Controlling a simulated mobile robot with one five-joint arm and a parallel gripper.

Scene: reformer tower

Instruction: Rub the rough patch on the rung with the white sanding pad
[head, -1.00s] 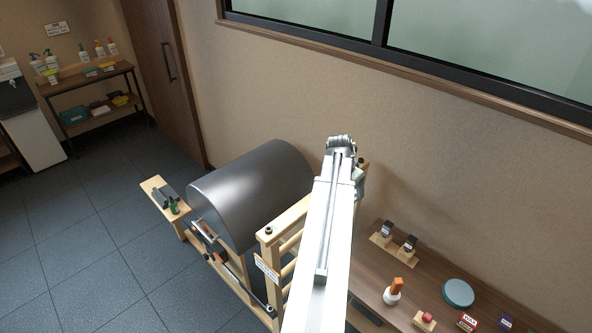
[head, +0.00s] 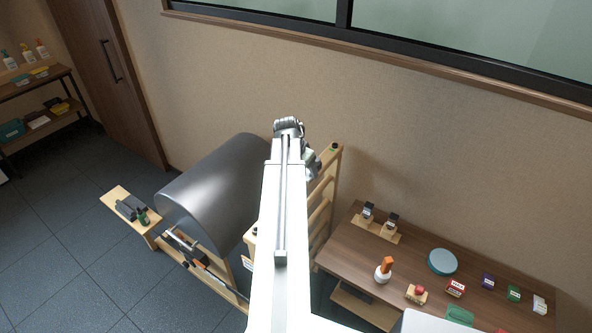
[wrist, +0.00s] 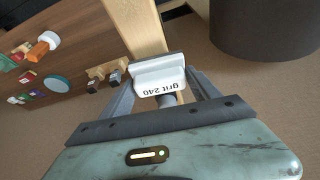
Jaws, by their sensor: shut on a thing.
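The white sanding pad (wrist: 158,74), marked "grit 240", is held between the fingers of my gripper (wrist: 160,92) in the wrist view. A pale wooden bar (wrist: 138,28) of the tower lies just beyond the pad; I cannot tell whether it is a rung or a post, or whether the pad touches it. In the head view the wooden tower frame with its rungs (head: 320,212) stands partly behind my arm. My gripper (head: 313,163) shows only in part there, near the frame's top. I cannot make out the rough patch.
A dark grey barrel (head: 212,190) stands left of the frame. A brown wooden table (head: 345,245) to the right carries an orange-topped white bottle (head: 384,269), a teal disc (head: 442,262) and several small boxes. The wall (head: 400,120) is close behind. Tiled floor (head: 75,240) lies open at left.

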